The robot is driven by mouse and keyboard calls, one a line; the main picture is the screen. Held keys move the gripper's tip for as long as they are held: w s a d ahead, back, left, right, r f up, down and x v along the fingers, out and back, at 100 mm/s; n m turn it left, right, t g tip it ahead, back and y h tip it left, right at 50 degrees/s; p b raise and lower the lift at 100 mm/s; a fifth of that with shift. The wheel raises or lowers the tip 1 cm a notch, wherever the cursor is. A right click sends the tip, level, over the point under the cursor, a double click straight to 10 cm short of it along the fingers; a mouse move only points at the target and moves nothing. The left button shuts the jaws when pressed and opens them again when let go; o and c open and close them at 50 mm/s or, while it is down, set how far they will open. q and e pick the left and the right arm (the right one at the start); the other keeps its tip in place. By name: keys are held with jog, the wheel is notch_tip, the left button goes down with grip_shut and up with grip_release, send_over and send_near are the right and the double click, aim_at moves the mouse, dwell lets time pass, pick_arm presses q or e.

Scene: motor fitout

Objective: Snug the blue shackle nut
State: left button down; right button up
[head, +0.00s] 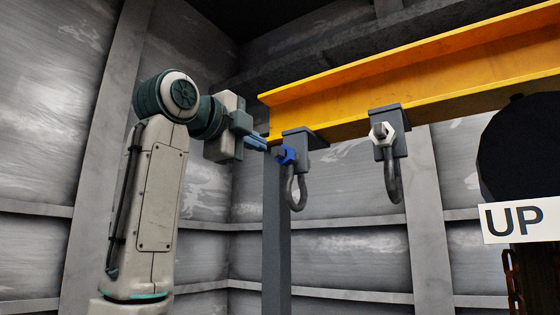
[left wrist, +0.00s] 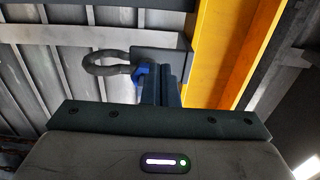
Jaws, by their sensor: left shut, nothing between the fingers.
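The blue shackle nut (head: 286,155) sits on the left bracket (head: 309,140) under the end of the yellow beam, with a dark shackle (head: 296,190) hanging below it. My left gripper (head: 266,147) is shut with nothing between its fingers. Its fingertips are right beside the blue nut; I cannot tell whether they touch it. In the left wrist view, the blue nut (left wrist: 139,74) is partly hidden behind the fingers (left wrist: 162,80), and the shackle (left wrist: 105,62) extends to the left. My right gripper is not in view.
The yellow beam (head: 400,75) runs above to the right. A second bracket with a white nut (head: 381,134) and a shackle (head: 392,175) hangs further right. A grey post (head: 277,240) stands below the beam end. An "UP" sign (head: 520,219) and a dark round object (head: 515,150) are at the right.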

pick_arm(q)
jog(key=shift+b+v, duration=0.45)
jog(key=shift+v, duration=1.15)
